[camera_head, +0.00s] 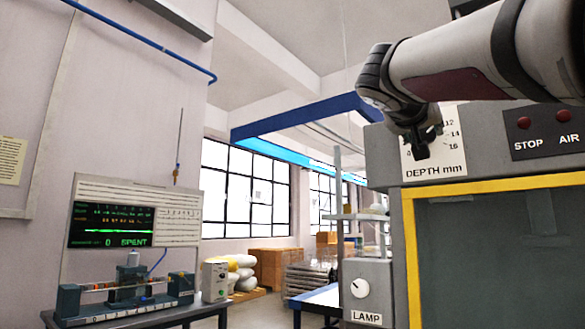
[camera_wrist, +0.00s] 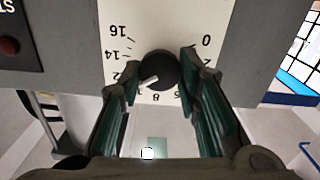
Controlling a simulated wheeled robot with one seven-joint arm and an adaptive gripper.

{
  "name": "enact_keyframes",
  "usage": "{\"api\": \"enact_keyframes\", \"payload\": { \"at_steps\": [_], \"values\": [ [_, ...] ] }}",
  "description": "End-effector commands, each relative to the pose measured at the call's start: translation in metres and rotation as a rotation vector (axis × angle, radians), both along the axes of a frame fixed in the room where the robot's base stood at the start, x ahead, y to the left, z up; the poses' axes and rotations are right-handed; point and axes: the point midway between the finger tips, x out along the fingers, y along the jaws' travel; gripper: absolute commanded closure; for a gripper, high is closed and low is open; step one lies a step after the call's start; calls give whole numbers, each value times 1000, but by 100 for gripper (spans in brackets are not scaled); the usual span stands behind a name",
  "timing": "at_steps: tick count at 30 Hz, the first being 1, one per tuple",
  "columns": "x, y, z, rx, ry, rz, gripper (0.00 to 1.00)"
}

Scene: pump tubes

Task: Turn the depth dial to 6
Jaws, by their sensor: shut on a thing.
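The depth dial (camera_wrist: 160,66) is a round black knob with a white pointer, on a white scale plate (camera_wrist: 147,20) that appears upside down in the wrist view. The pointer slants down and left there, toward the marks around 10, between 8 and 12. My gripper (camera_wrist: 158,72) is closed around the knob, one finger at each side. The fingers hide some numbers, including the low ones between 0 and 6. In the head view the plate marked DEPTH mm (camera_head: 450,160) is at upper right, and my gripper (camera_head: 421,148) covers the dial.
The STOP and AIR buttons (camera_head: 545,132) are right of the plate on the grey machine. A yellow-framed window (camera_head: 480,250) lies below. A LAMP knob (camera_head: 360,288) is at lower middle. A bench with a screen reading SPENT (camera_head: 111,226) stands at left.

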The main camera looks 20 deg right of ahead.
Motion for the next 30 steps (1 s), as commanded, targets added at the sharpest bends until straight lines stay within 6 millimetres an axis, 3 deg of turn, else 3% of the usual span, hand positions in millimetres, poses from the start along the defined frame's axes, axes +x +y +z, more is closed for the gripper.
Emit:
{"api": "enact_keyframes", "payload": {
  "at_steps": [30],
  "values": [
    [2,2,-1,-569,731,1,97]
  ]
}}
